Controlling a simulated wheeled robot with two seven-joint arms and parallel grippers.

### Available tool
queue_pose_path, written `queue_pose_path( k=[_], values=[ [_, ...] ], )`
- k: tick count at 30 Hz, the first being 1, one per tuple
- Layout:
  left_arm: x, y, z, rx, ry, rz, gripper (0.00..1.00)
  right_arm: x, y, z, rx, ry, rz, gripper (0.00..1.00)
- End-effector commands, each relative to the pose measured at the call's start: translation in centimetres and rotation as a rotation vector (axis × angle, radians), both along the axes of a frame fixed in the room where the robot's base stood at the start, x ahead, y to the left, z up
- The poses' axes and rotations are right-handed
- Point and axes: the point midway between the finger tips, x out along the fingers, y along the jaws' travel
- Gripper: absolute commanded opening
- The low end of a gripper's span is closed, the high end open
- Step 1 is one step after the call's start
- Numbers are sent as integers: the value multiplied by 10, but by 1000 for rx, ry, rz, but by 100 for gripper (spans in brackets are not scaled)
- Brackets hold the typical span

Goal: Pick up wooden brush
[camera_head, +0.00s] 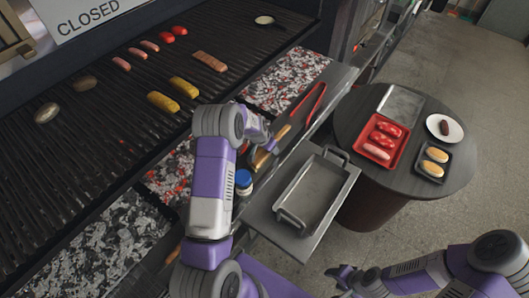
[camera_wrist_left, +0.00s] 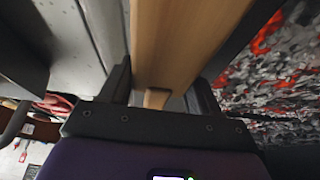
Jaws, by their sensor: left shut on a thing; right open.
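The wooden brush (camera_head: 262,160) lies along the narrow ledge in front of the grill, partly covered by my left arm in the head view. In the left wrist view its pale wooden body (camera_wrist_left: 185,40) runs between the two dark fingers. My left gripper (camera_wrist_left: 160,92) is shut on it; in the head view this gripper (camera_head: 271,146) is at the brush, its fingers mostly hidden. Whether the brush is clear of the ledge, I cannot tell. My right gripper (camera_head: 345,279) is open and empty at the lower right, over the floor.
Red tongs (camera_head: 305,112) and a blue-capped jar (camera_head: 243,178) are near the brush. A metal tray (camera_head: 312,192) with handles is to the right. Glowing coals (camera_head: 287,80) lie beside the ledge. A round table (camera_head: 380,185) bears food trays. The grill (camera_head: 110,110) holds sausages and corn.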

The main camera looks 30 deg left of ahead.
Motion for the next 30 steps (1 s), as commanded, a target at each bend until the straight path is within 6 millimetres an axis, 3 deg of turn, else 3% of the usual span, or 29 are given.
queue_pose_path(
  k=[8, 21, 30],
  values=[
    [1, 0, 5, 1, -3, -1, 24, 0, 0, 0, 0, 0, 0, 50],
    [1, 0, 83, 2, -5, 0, 24, 0, 0, 0, 0, 0, 0, 50],
    [0, 0, 101, 0, -1, 0, 24, 0, 0, 1, 0, 0, 0, 50]
  ],
)
